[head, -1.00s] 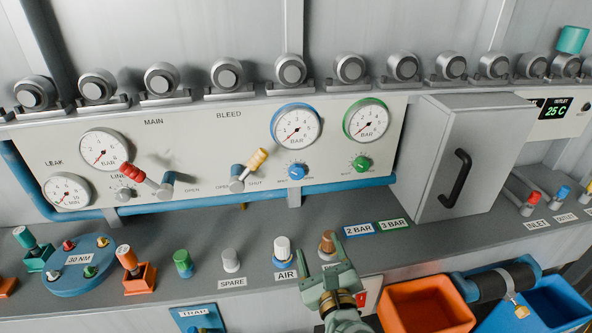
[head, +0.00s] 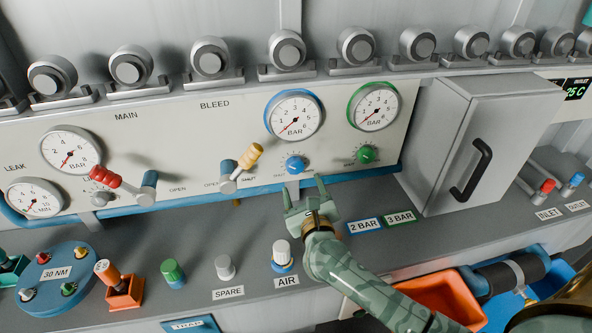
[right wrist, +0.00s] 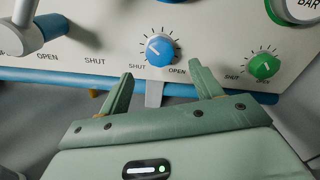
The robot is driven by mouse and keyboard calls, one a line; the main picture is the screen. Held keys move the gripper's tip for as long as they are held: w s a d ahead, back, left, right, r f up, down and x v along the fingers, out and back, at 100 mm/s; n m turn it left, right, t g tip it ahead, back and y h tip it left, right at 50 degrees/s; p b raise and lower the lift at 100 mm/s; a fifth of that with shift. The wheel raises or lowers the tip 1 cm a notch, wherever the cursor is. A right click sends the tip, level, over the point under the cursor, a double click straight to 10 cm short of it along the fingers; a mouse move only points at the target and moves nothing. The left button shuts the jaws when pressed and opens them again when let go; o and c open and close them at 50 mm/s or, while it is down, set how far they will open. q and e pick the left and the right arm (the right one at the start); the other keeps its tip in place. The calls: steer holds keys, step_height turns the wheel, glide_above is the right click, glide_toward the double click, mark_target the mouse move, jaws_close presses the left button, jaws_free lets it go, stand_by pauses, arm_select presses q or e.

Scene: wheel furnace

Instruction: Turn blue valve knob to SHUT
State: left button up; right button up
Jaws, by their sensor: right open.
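The blue valve knob (head: 295,164) sits on the panel below the blue-rimmed gauge (head: 294,115). It also shows in the right wrist view (right wrist: 161,50), between the printed words SHUT on its left and OPEN on its right. Its pale pointer mark points up and to the left there. My right gripper (head: 305,193) is open and empty, just below and in front of the knob. In the right wrist view its two fingers (right wrist: 160,83) point at the panel on either side below the knob, apart from it. My left gripper is not in view.
A green knob (head: 366,154) sits right of the blue one. A blue pipe (head: 345,177) runs below. A grey box (head: 460,150) stands to the right.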

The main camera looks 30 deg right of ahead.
mark_target(296, 169)
steer(key=b+x, duration=0.1)
steer(key=x, duration=0.6)
steer(key=shift+w, duration=0.15)
steer(key=c, duration=1)
